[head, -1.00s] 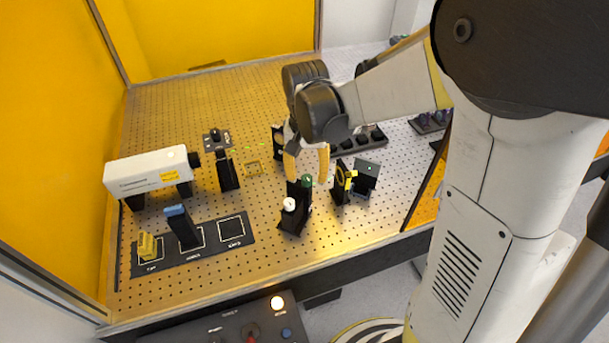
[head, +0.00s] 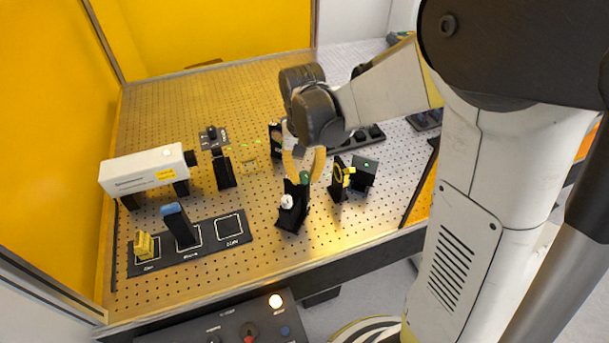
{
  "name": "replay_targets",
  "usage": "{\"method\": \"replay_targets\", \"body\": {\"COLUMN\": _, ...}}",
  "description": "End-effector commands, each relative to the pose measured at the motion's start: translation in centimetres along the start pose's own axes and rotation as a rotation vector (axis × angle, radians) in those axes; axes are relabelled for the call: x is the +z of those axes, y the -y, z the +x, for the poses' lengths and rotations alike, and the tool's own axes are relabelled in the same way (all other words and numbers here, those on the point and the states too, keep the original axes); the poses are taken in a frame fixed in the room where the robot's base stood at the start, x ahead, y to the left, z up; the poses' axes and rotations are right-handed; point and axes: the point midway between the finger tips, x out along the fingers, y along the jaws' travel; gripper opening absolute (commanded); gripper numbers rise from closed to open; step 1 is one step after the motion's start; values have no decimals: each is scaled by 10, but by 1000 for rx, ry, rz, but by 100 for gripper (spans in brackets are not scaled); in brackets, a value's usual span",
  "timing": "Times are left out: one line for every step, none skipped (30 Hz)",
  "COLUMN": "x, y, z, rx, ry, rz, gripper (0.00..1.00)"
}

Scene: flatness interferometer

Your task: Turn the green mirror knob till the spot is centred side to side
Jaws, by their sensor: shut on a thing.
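The green mirror knob (head: 304,177) sits on top of a black mirror mount (head: 291,212) near the front middle of the perforated table. A white knob (head: 287,201) is on the same mount, just left of and below the green one. My gripper (head: 303,172) points down with its yellow fingers closed around the green knob. A small dark screen with a green dot (head: 366,165) stands to the right, behind a black mount with a yellow ring (head: 339,177). The dot is too small to judge its exact place.
A white laser box (head: 144,172) stands at the left. A black tray (head: 205,248) at the front left holds a blue-topped block (head: 177,222) and a yellow block (head: 144,245). Another dark mount (head: 276,140) stands behind my gripper. The front right of the table is clear.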

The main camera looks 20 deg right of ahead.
Motion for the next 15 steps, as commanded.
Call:
{"method": "replay_targets", "body": {"x": 0, "y": 0, "z": 1, "rx": 0, "ry": -1, "rz": -58, "gripper": 0}}
{"method": "replay_targets", "body": {"x": 0, "y": 0, "z": 1, "rx": 0, "ry": -2, "rz": -96, "gripper": 0}}
{"method": "replay_targets", "body": {"x": 0, "y": 0, "z": 1, "rx": 0, "ry": -3, "rz": -143, "gripper": 0}}
{"method": "replay_targets", "body": {"x": 0, "y": 0, "z": 1, "rx": 0, "ry": -3, "rz": -173, "gripper": 0}}
{"method": "replay_targets", "body": {"x": 0, "y": 0, "z": 1, "rx": 0, "ry": -4, "rz": -200, "gripper": 0}}
{"method": "replay_targets", "body": {"x": 0, "y": 0, "z": 0, "rx": 0, "ry": -4, "rz": -228, "gripper": 0}}
{"method": "replay_targets", "body": {"x": 0, "y": 0, "z": 0, "rx": 0, "ry": -4, "rz": -243, "gripper": 0}}
{"method": "replay_targets", "body": {"x": 0, "y": 0, "z": 0, "rx": 0, "ry": -5, "rz": -256, "gripper": 0}}
{"method": "replay_targets", "body": {"x": 0, "y": 0, "z": 0, "rx": 0, "ry": -5, "rz": -264, "gripper": 0}}
{"method": "replay_targets", "body": {"x": 0, "y": 0, "z": 0, "rx": 0, "ry": -5, "rz": -268, "gripper": 0}}
{"method": "replay_targets", "body": {"x": 0, "y": 0, "z": 0, "rx": 0, "ry": -5, "rz": -270, "gripper": 0}}
{"method": "replay_targets", "body": {"x": 0, "y": 0, "z": 0, "rx": 0, "ry": -5, "rz": -270, "gripper": 0}}
{"method": "replay_targets", "body": {"x": 0, "y": 0, "z": 0, "rx": 0, "ry": -5, "rz": -269, "gripper": 0}}
{"method": "replay_targets", "body": {"x": 0, "y": 0, "z": 0, "rx": 0, "ry": -5, "rz": -269, "gripper": 0}}
{"method": "replay_targets", "body": {"x": 0, "y": 0, "z": 0, "rx": 0, "ry": -5, "rz": -268, "gripper": 0}}
